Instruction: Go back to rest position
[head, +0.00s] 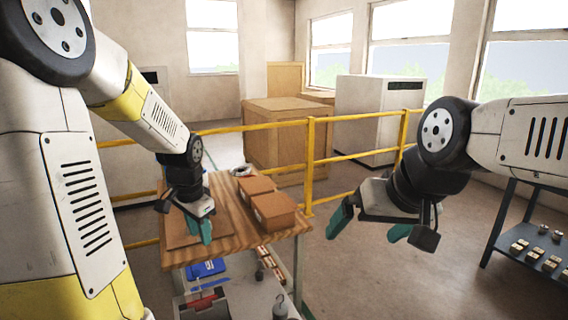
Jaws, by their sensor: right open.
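My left gripper (201,238) hangs fingers-down over the wooden table (240,240). Its teal fingers show close together, and I cannot tell whether they are open or shut. I see nothing held in it. My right gripper (361,238) is to the right of the table, over open floor. Its teal fingers are spread wide with nothing between them.
Two brown boxes (273,210) (257,187) stand on the table, right of my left gripper. A yellow railing (309,165) runs behind. A dark shelf (515,245) with small items stands at right. A blue item (206,268) lies below the table.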

